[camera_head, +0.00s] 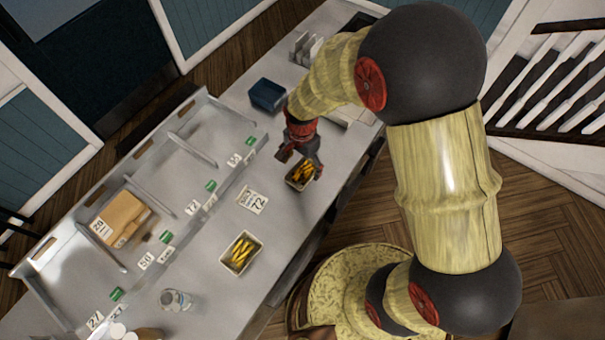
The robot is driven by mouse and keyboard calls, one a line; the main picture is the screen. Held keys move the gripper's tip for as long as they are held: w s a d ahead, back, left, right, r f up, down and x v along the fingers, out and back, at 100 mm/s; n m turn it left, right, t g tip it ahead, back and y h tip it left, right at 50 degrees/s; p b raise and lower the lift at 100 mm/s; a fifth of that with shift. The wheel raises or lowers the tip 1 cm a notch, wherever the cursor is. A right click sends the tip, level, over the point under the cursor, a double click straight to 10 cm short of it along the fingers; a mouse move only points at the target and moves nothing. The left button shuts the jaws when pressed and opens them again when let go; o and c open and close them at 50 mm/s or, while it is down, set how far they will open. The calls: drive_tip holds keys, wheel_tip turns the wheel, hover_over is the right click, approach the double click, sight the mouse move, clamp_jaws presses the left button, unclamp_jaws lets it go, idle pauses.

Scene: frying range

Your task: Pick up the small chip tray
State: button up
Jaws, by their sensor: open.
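Two open trays of yellow chips are on the grey metal counter (222,296). One chip tray (300,176) is right at my gripper and looks the smaller of the two, though it is also farther away. The other chip tray (240,254) stands nearer the front, clear of my arm. My gripper (301,165) is open and low over the farther tray, with a finger showing on either side of it. Part of that tray is hidden by the gripper. I cannot tell whether the fingers touch it.
A dark blue container (267,95) stands behind my gripper. A divided metal rack with numbered labels runs along the left, holding a cardboard box (120,219). A clear jar (175,300) stands at the front.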

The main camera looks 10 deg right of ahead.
sight(302, 177)
wheel_tip(302, 177, down, 5)
drive_tip(key=shift+w+d, duration=0.1)
drive_tip(key=shift+c, duration=0.2)
clamp_jaws()
idle(1.2)
